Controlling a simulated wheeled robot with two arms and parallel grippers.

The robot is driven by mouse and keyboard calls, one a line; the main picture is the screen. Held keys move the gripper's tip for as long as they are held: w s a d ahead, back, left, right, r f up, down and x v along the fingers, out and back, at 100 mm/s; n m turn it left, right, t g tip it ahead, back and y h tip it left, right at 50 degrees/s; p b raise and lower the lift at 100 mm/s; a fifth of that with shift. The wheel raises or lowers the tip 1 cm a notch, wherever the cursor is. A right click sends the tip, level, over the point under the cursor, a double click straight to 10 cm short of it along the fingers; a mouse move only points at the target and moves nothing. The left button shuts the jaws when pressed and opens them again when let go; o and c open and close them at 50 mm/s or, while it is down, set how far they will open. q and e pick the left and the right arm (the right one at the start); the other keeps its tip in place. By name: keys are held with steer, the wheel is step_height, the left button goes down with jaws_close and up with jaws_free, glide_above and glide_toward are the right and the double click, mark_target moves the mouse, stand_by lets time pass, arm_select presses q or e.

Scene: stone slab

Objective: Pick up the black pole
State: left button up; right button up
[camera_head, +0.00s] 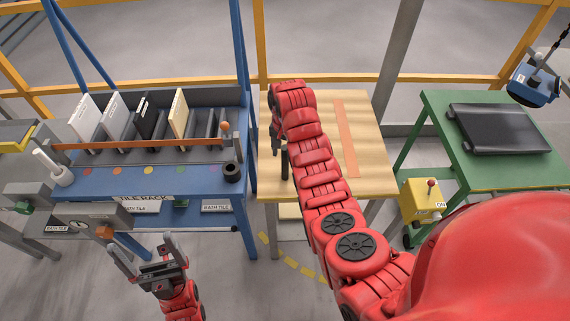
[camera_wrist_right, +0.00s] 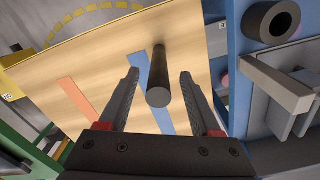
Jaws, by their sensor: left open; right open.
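The black pole (camera_wrist_right: 166,60) shows in the right wrist view between the two fingers of my right gripper (camera_wrist_right: 160,76), with a visible gap on each side. In the head view, a short dark length of the pole (camera_head: 284,165) shows at the left side of the wooden table (camera_head: 375,150), beside my right arm. My right gripper (camera_head: 276,138) is open there, partly hidden by its own wrist. My left gripper (camera_head: 140,248) is open and empty, low in front of the blue rack bench.
A blue bench with a tile rack (camera_head: 150,195) stands left of the wooden table, with a dark ring (camera_head: 232,172) near its edge. An orange strip (camera_head: 346,140) lies on the table. A green table (camera_head: 440,120) with a black slab (camera_head: 498,130) stands right.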

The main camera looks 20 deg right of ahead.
mark_target(285, 161)
steer(key=shift+f+p, duration=0.4)
steer(key=shift+p, duration=0.2)
steer(key=shift+d+f+p, duration=0.1)
steer(key=shift+f+p, duration=0.6)
steer(key=shift+f, duration=1.5)
jaws_close()
